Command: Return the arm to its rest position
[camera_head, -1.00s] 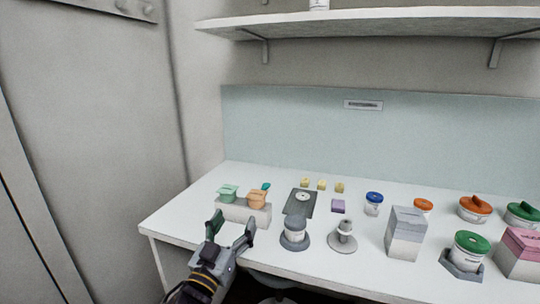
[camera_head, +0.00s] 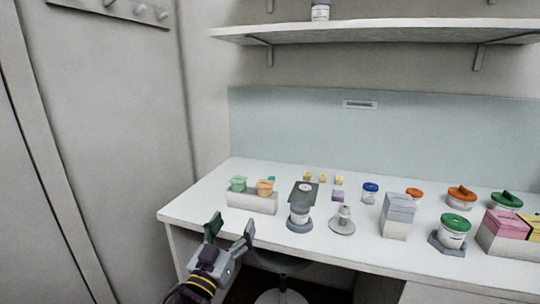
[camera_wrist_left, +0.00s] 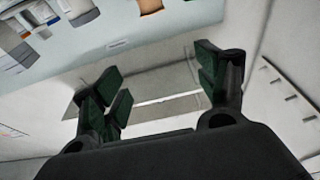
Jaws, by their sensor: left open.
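My left gripper (camera_head: 229,232) is open and empty in the head view. It is in front of the near left edge of the white table (camera_head: 190,205), apart from the things on it. In the left wrist view its green-padded fingers (camera_wrist_left: 165,88) stand wide apart with nothing between them. My right gripper is in neither view.
A stool (camera_head: 281,297) is below. A shelf (camera_head: 380,32) hangs above.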

